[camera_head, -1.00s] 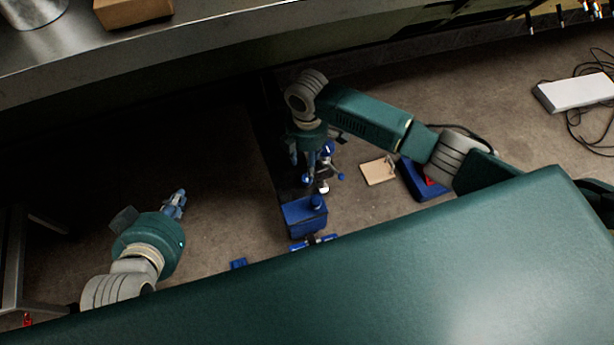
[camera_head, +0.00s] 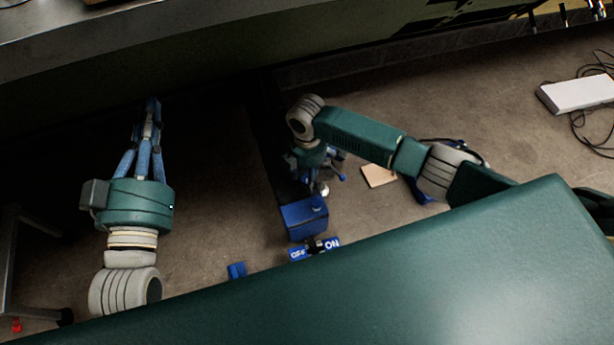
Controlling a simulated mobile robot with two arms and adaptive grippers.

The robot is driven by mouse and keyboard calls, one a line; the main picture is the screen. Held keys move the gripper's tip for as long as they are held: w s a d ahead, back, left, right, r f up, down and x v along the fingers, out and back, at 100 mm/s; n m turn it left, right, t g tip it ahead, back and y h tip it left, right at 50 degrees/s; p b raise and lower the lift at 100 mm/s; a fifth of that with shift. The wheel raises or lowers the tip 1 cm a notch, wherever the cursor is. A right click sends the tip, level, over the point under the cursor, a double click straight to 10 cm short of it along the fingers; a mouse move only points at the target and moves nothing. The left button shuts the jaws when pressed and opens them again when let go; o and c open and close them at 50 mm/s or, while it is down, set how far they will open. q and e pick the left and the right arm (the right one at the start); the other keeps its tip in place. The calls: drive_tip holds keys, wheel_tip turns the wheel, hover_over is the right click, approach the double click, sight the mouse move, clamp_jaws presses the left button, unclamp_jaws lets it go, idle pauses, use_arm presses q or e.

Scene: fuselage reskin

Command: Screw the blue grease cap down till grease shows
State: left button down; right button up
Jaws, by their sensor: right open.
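A silver fitting (camera_head: 322,188) with blue handles stands behind a blue box (camera_head: 303,222). A blue round cap (camera_head: 318,202) sits on top of the box; I cannot tell whether this or a blue part of the fitting is the grease cap. My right gripper (camera_head: 318,172) points down over the fitting and is open. Its wrist hides much of the fitting, and I cannot tell whether the fingers touch it. My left gripper (camera_head: 150,110) is far left of the box, pointing away over the dark floor. Its fingers look close together, with nothing seen in them. No grease is visible.
A blue OFF/ON plate (camera_head: 315,249) with a black switch lies in front of the box. A small blue block (camera_head: 237,270) is left of it. A tan board (camera_head: 379,175) lies to the right. A metal counter (camera_head: 120,40) runs along the back.

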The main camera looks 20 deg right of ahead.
use_arm(q)
drive_tip(key=shift+r, duration=0.3)
use_arm(e)
drive_tip(key=shift+f, duration=0.15)
